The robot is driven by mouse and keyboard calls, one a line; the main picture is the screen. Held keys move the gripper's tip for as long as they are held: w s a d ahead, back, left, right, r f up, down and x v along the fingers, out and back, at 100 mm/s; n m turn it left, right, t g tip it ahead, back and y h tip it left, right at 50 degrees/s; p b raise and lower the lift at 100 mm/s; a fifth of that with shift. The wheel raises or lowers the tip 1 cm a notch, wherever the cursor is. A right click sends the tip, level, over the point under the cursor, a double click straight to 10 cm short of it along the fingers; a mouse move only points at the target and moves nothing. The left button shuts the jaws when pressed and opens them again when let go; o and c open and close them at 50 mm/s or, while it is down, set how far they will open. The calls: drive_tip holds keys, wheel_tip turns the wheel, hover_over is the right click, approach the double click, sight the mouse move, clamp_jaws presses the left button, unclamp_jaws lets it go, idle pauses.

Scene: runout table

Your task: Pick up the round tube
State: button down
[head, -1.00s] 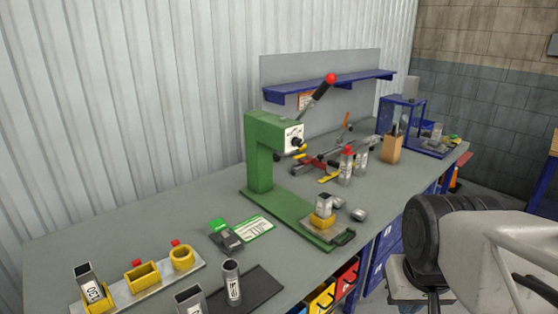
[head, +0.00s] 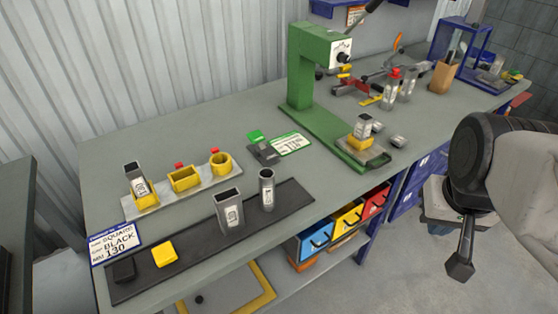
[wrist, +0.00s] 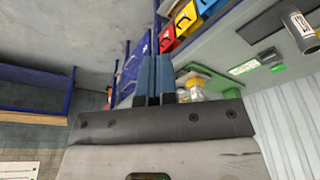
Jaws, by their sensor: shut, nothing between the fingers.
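The round tube (head: 266,190) is a grey cylinder with a white label. It stands upright on a dark mat (head: 200,240) near the table's front edge. A wider square tube (head: 229,212) stands just left of it on the same mat. My gripper (head: 459,268) is off the table's front edge, far to the right of the round tube and apart from it. In the wrist view its blue fingers (wrist: 152,80) are together with nothing between them. A labelled tube, seemingly the round one (wrist: 302,32), shows at that view's upper right.
A yellow holder rack (head: 184,190) with another square tube (head: 135,178) is behind the mat. A green press (head: 305,85) stands to the right. Yellow (head: 164,252) and black blocks and a sign (head: 115,243) are at left. Colored bins (head: 345,220) hang below the table.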

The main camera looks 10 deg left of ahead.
idle(0.4)
drive_tip(key=c, duration=0.5)
unclamp_jaws()
